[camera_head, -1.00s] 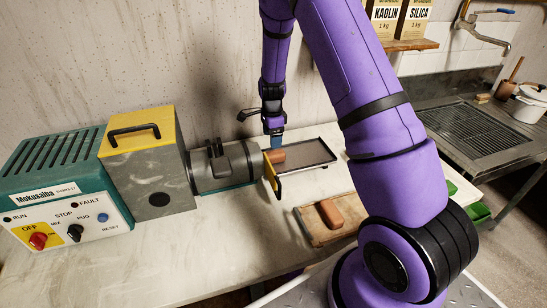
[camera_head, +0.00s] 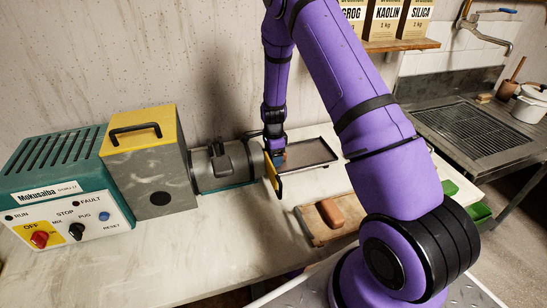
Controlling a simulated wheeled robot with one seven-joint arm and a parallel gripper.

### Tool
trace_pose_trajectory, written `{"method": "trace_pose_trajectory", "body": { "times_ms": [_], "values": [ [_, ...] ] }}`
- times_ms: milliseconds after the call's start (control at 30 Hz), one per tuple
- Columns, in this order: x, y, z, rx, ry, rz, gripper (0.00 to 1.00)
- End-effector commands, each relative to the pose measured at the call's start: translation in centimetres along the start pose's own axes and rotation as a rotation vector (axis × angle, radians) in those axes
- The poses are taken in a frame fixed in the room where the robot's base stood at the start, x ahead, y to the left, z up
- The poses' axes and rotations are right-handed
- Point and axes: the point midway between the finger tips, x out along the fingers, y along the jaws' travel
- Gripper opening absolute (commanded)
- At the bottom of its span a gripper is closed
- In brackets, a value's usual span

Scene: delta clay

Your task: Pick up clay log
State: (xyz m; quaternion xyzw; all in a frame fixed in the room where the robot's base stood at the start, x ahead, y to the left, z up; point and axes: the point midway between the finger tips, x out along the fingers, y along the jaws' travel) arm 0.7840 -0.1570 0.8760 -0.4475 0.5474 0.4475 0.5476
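A terracotta clay log (camera_head: 281,159) lies at the left end of the shallow metal tray (camera_head: 318,165), by the outlet of the pug mill (camera_head: 222,167). Only a small part of it shows, since my gripper (camera_head: 275,153) is over it and hides the rest. My gripper points down at the log, close to the yellow plate (camera_head: 273,176) at the outlet. Its fingers are too small and covered to tell if they are open or touching the log. A second terracotta clay piece (camera_head: 333,212) lies on a wooden board (camera_head: 312,229) nearer to me.
The grey and teal machine with its control panel (camera_head: 66,221) fills the left of the table. The table front (camera_head: 150,260) is clear. A sink with a grated drainboard (camera_head: 480,130) is at the right. A shelf with paper bags (camera_head: 385,20) is above.

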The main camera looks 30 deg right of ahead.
Motion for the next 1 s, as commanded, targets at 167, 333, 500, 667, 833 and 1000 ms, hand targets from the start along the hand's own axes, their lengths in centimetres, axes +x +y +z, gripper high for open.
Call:
{"method": "trace_pose_trajectory", "body": {
  "times_ms": [167,333,500,667,833,1000],
  "values": [
    [0.0,0.0,0.0,0.0,0.0,0.0,0.31],
    [-0.1,0.0,0.0,0.0,0.0,-0.001,0.11],
    [-0.1,0.0,0.0,0.0,0.0,-0.001,0.11],
    [-0.8,-0.1,-0.3,-0.001,0.001,-0.002,0.11],
    [-2.6,-0.1,-0.4,-0.001,0.001,-0.003,0.11],
    [-5.2,-0.1,-0.4,-0.001,0.0,-0.004,0.11]
  ]
}}
